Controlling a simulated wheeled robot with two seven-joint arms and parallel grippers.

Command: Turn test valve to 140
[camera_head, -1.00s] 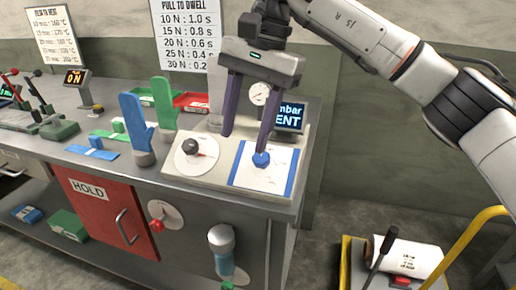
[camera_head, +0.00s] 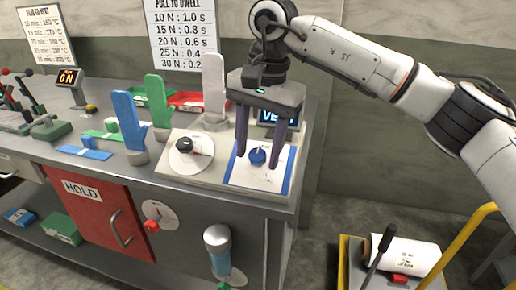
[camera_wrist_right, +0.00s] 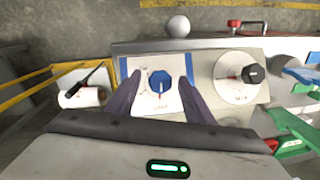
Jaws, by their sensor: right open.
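A blue knob (camera_head: 257,156) stands on a white plate with blue side stripes (camera_head: 236,180), at the right end of the bench panel. My right gripper (camera_head: 259,164) is above it, pointing down, open, with one finger on each side of the knob. In the right wrist view the blue knob (camera_wrist_right: 161,82), with a pale pointer line, sits between the two dark fingers, with gaps visible. Whether a finger touches it I cannot tell. The dial scale is too small to read. A display (camera_head: 268,117) behind the gripper is partly hidden. My left gripper is not in view.
A black knob on a round white dial (camera_head: 190,162) is left of the plate. White (camera_head: 214,85), blue (camera_head: 130,120) and green (camera_head: 158,95) hand forms stand behind and left. A red HOLD door (camera_head: 105,215) is below. A yellow-railed cart (camera_head: 350,265) stands at right.

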